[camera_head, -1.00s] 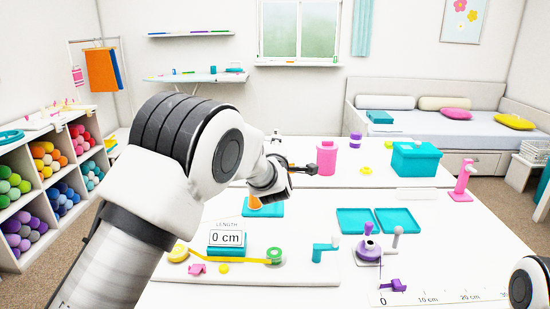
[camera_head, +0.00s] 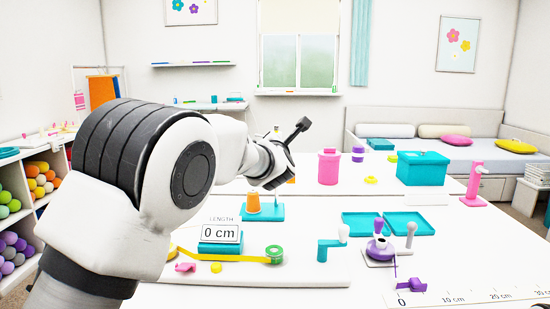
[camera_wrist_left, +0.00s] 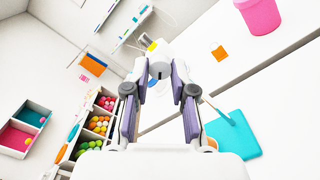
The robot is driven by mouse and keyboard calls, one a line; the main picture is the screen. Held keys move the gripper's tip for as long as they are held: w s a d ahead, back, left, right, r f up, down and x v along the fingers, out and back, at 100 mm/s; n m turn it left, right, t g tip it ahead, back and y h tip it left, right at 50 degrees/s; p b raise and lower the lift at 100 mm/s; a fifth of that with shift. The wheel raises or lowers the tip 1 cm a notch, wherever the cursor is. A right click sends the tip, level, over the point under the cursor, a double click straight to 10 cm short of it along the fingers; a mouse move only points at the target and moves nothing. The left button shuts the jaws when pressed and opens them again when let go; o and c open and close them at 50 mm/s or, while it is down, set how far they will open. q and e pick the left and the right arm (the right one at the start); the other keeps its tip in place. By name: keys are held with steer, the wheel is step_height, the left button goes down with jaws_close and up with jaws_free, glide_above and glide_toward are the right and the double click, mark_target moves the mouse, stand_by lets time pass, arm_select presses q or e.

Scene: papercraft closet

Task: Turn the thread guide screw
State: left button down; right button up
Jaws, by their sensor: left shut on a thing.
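My left gripper (camera_wrist_left: 160,88) reaches over the back of the work table. In the left wrist view its two fingers stand a little apart, closed about a pale white part (camera_wrist_left: 160,74) with a yellow spot behind it. I cannot tell for certain that this part is the thread guide screw. In the head view my wrist hides the fingertips and what they hold; a small yellow-topped piece (camera_head: 277,130) shows just behind. An orange spool (camera_head: 253,202) stands on a teal base (camera_head: 275,212) below the wrist. My right gripper is out of view.
A pink canister (camera_head: 328,168) and a teal box (camera_head: 424,168) stand right of the wrist. Nearer are a "0 cm" sign (camera_head: 220,234), a teal crank (camera_head: 329,247), teal trays (camera_head: 409,224) and a purple winder (camera_head: 379,246).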

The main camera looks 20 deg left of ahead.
arm_select(q)
steer(key=shift+n+b, duration=1.6)
steer(key=shift+b, duration=0.1)
steer(key=c, duration=1)
jaws_free()
steer(key=shift+w, duration=0.1)
steer(key=shift+o, duration=0.2)
steer(key=v, duration=1.2)
